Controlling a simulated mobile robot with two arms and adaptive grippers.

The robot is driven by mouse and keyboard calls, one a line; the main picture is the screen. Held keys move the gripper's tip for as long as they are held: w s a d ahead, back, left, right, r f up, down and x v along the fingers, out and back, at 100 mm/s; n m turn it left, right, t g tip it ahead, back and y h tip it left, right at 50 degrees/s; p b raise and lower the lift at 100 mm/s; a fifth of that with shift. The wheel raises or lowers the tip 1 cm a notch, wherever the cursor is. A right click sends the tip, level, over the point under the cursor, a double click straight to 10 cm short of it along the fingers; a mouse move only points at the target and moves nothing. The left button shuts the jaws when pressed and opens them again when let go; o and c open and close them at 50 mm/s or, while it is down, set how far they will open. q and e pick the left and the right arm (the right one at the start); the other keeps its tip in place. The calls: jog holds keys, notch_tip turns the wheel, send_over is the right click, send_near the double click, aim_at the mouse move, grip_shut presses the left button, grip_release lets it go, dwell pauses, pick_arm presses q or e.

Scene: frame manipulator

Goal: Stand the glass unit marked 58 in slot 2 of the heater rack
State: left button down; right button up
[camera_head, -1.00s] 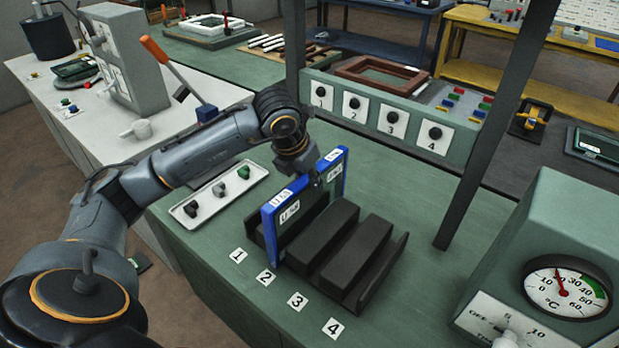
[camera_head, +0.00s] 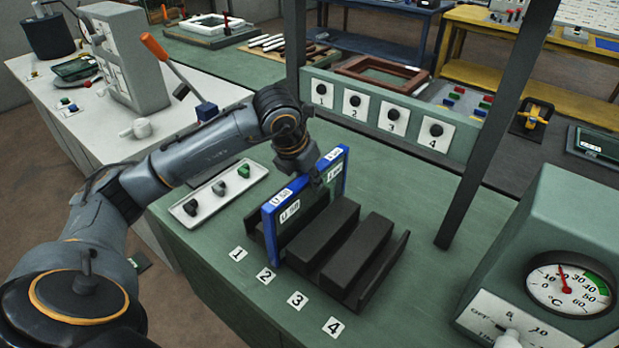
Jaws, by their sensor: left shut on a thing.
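A blue-framed glass unit (camera_head: 270,234) stands upright at the left part of the dark heater rack (camera_head: 338,248). The unit's near lower corner lines up roughly with the number 2 tag (camera_head: 265,276), right of the number 1 tag (camera_head: 238,254). Its lower edge is partly hidden by the rack, so I cannot tell whether it rests on the slot bottom. My right gripper is out of view.
A white tray with small clips (camera_head: 213,199) lies left of the rack. A panel with knobs numbered 1 to 4 (camera_head: 385,112) stands behind. A dark post (camera_head: 482,135) and a green box with a temperature dial (camera_head: 565,281) are to the right.

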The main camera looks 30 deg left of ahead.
pick_arm(q)
jog(key=c, duration=1.1)
grip_release()
jog(key=shift+s+f, duration=0.1)
jog(key=shift+f, duration=0.05)
jog(key=v, duration=1.2)
